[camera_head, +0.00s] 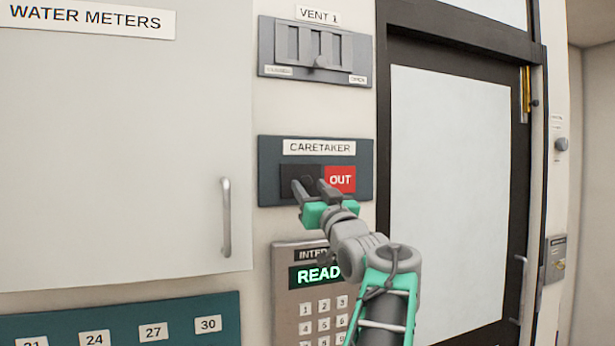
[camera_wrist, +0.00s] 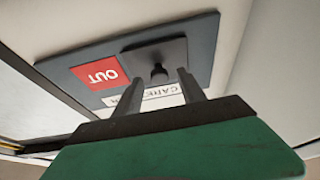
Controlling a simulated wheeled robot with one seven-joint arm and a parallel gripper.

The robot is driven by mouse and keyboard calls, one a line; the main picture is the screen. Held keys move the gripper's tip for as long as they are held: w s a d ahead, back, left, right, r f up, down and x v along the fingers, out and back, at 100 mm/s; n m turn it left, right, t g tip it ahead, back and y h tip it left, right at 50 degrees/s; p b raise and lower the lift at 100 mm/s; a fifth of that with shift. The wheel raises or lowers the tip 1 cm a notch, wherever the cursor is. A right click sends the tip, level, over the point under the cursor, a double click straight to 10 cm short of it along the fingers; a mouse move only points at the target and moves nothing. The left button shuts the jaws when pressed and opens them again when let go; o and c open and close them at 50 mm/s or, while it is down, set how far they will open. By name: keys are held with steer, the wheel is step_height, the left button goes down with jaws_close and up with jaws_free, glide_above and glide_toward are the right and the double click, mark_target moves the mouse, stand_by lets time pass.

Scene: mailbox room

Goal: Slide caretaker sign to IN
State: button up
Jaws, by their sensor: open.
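The caretaker sign (camera_head: 364,155) is a dark blue-grey wall plate with a white CARETAKER label. Its red OUT field (camera_head: 341,179) shows on the right. A black slider (camera_head: 287,174) covers the left part, and no IN lettering is visible. In the wrist view, the slider's dark knob (camera_wrist: 159,74) sticks out, with the red OUT field (camera_wrist: 98,74) beside it. My gripper (camera_head: 310,184) is open in front of the slider. In the wrist view, my gripper (camera_wrist: 158,84) has a finger on either side of the knob in the picture; I cannot tell whether they touch it.
The VENT 1 slider panel (camera_head: 268,48) is above the sign, and an intercom keypad (camera_head: 284,286) is below, partly behind my arm. A cabinet door with a metal handle (camera_head: 226,217) is at left. A dark-framed door (camera_head: 452,190) is at right.

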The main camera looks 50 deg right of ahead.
steer(key=shift+x, duration=0.95)
jaws_close()
stand_by(0.7)
